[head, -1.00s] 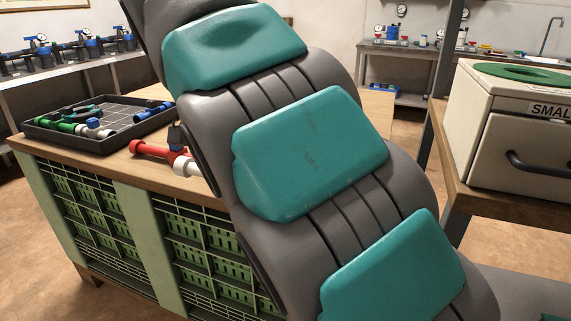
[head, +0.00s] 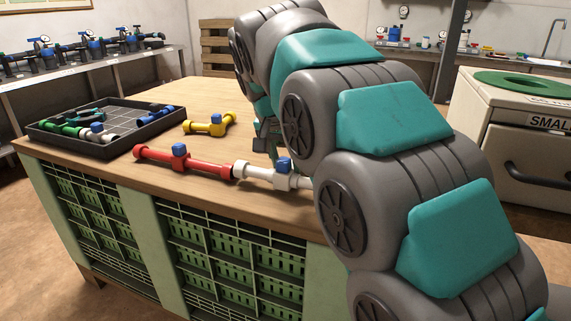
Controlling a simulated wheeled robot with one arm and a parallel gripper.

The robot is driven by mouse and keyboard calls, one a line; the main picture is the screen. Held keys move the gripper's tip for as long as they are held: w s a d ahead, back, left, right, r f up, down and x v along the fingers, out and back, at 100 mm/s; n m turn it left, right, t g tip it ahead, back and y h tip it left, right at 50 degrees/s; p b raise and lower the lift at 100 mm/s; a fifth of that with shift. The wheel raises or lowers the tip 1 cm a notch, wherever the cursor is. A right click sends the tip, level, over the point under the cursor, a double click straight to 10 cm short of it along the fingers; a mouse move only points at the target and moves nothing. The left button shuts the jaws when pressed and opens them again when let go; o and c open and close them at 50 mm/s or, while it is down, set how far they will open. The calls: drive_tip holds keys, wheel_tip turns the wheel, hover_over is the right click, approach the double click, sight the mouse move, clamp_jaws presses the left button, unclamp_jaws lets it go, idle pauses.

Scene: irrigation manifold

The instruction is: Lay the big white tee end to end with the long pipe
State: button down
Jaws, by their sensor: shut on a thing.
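The big white tee (head: 262,174), with a blue cap on top, lies at the front edge of the wooden table. Its right end is hidden behind my arm. The long pipe appears to be the red one (head: 205,168), which has a blue fitting on it and lies to the left of the tee. The two are roughly in line, and their facing ends meet or nearly meet at a dark ring. My gripper (head: 270,150) points down just behind the tee's blue cap, shut on the tee. Its fingertips are partly hidden.
A dark tray (head: 125,117) with green, white and blue fittings stands at the left. The table's far middle is clear. A white bin (head: 480,125) stands at the right.

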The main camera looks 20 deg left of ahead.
drive_tip(key=shift+f, duration=0.6)
drive_tip(key=shift+f, duration=0.2)
drive_tip(key=shift+c, duration=1.8)
unclamp_jaws()
drive_tip(key=v, duration=1.2)
drive_tip(key=shift+r, duration=0.25)
